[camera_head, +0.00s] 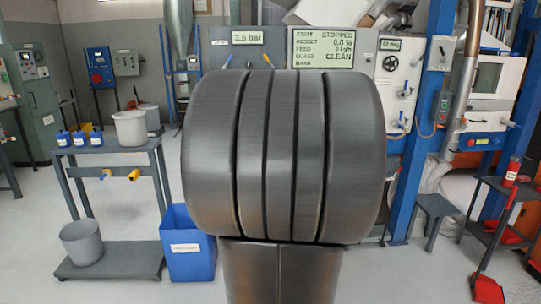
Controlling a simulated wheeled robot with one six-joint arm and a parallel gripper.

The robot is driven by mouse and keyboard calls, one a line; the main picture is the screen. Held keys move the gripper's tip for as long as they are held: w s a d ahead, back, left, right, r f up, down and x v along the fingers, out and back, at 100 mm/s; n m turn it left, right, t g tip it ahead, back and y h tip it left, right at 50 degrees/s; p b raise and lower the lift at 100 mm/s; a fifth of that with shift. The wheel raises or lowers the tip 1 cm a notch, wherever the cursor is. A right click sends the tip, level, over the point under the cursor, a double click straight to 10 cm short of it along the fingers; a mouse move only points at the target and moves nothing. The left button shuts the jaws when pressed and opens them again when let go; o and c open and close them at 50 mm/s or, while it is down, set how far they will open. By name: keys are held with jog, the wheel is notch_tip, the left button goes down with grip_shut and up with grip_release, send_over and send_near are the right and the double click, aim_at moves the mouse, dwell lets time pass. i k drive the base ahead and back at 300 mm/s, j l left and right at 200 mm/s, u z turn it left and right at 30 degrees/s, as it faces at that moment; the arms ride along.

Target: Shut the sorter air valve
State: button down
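The sorter's status panel (322,48) stands at the back and reads STOPPED, 0.0 %, 0 kg/h and CLEAN. To its left a pressure display (247,38) reads 2.5 bar. The ribbed body, which looks like part of my own arm, hides most of the machine below the displays. My gripper is not in view.
A grey bench (108,151) with blue bottles and a bucket (130,128) stands at left. A blue bin (187,245) is beside it. Blue posts (423,130) stand right of centre.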

aim_at(228, 61)
jog(key=i, duration=1.65)
jog(key=i+z, duration=0.1)
jog(key=i, duration=0.6)
jog(key=i+j+z, duration=0.15)
jog(key=i, duration=0.55)
